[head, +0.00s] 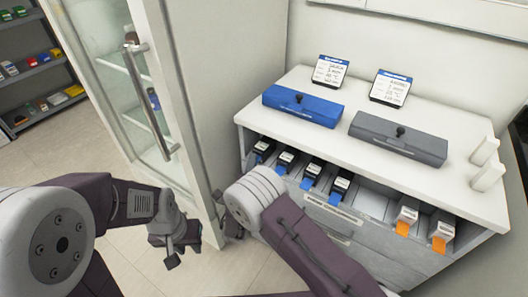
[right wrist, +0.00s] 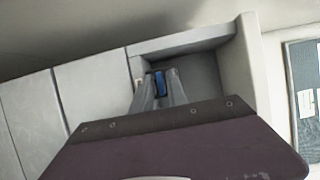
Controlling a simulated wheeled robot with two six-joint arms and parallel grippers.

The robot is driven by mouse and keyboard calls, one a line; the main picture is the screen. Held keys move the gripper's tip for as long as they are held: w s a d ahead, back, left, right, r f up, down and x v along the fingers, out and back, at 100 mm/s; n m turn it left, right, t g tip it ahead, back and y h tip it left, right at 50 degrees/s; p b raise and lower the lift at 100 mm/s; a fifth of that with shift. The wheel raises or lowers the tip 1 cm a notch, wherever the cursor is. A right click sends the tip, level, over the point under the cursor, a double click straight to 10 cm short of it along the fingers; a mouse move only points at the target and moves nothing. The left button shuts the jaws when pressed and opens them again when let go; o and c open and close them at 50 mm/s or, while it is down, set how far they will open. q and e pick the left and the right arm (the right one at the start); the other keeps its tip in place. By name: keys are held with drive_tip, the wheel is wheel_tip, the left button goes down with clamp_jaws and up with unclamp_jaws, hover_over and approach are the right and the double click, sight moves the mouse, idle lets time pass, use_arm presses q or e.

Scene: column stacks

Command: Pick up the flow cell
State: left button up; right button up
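Several small black-and-white cartridges with blue tabs, such as this one (head: 340,184), sit in the open slots along the counter's front edge. Two with orange tabs (head: 407,218) (head: 439,232) sit further right. I cannot tell which is the flow cell. My right arm reaches to the counter's left front; its fingertips are hidden in the head view. In the right wrist view, my right gripper (right wrist: 163,84) has its fingers on either side of a small blue piece (right wrist: 160,84); a firm hold cannot be made out. My left gripper (head: 174,246) hangs over the floor, away from the counter.
A blue box (head: 303,106) and a grey box (head: 397,139) with black knobs lie on the white counter (head: 300,81), with two label cards (head: 330,71) (head: 391,88) behind. A glass-door cabinet (head: 180,90) stands close on the left. White blocks (head: 486,163) stand at the right.

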drive_tip(key=shift+w, duration=0.3)
clamp_jaws()
drive_tip(key=shift+s, duration=0.1)
idle(1.1)
